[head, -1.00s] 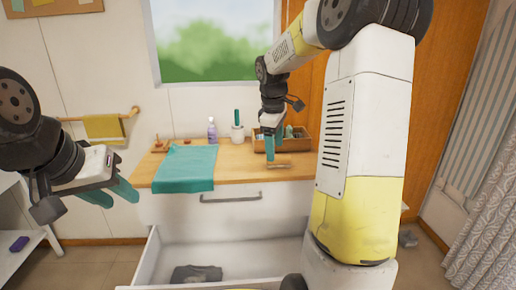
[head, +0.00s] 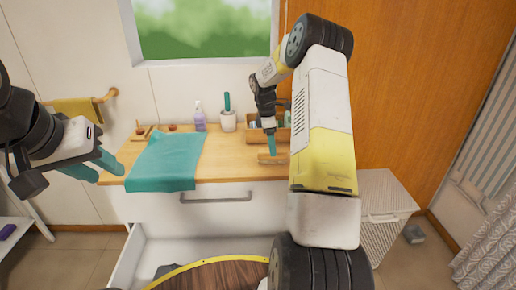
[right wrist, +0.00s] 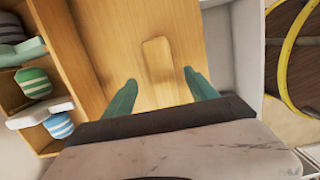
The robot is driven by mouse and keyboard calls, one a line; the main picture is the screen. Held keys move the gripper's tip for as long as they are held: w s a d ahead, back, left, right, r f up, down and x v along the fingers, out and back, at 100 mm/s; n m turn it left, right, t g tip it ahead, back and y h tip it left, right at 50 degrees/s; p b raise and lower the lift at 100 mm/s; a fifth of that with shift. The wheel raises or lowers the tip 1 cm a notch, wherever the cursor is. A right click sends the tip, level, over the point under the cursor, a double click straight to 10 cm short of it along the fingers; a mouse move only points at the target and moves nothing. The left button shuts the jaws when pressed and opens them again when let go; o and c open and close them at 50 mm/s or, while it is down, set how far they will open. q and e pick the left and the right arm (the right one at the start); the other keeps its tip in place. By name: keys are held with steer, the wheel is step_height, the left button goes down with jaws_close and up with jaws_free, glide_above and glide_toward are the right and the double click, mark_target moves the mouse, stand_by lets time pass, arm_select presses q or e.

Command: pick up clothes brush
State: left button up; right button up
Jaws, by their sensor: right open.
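The clothes brush (head: 272,158) is a pale wooden piece lying on the wooden countertop, near its front edge. In the right wrist view the brush (right wrist: 157,62) lies flat, just beyond and between my open fingertips. My right gripper (head: 271,146) points down over the brush in the head view. In the right wrist view my right gripper (right wrist: 159,80) has its teal fingers apart, with nothing between the tips. My left gripper (head: 103,168) is at the left, its teal fingers apart and empty, away from the brush.
A teal cloth (head: 165,162) drapes over the counter's front edge. A purple bottle (head: 199,118) and a white cup (head: 228,121) stand behind. A wooden box (right wrist: 50,105) with rolled towels is close left of my right gripper. The drawer (head: 150,250) below is open.

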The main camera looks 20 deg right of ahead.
steer(key=f, duration=0.4)
steer(key=shift+s+d+f, duration=0.1)
steer(key=shift+d+f, duration=0.1)
steer(key=shift+f, duration=0.05)
jaws_close()
steer(key=shift+r, duration=0.1)
steer(key=shift+r, duration=0.55)
steer(key=shift+s+a+r, duration=0.15)
steer(key=shift+s+r, duration=0.1)
steer(key=shift+r, duration=0.4)
steer(key=shift+s+a+r, duration=0.15)
steer(key=shift+s+r, duration=0.05)
steer(key=shift+r, duration=0.4)
steer(key=s+a+r, duration=0.1)
steer(key=s+a, duration=0.6)
steer(key=s, duration=0.6)
steer(key=shift+a+r, duration=0.15)
steer(key=shift+a, duration=0.2)
steer(key=shift+w, duration=0.1)
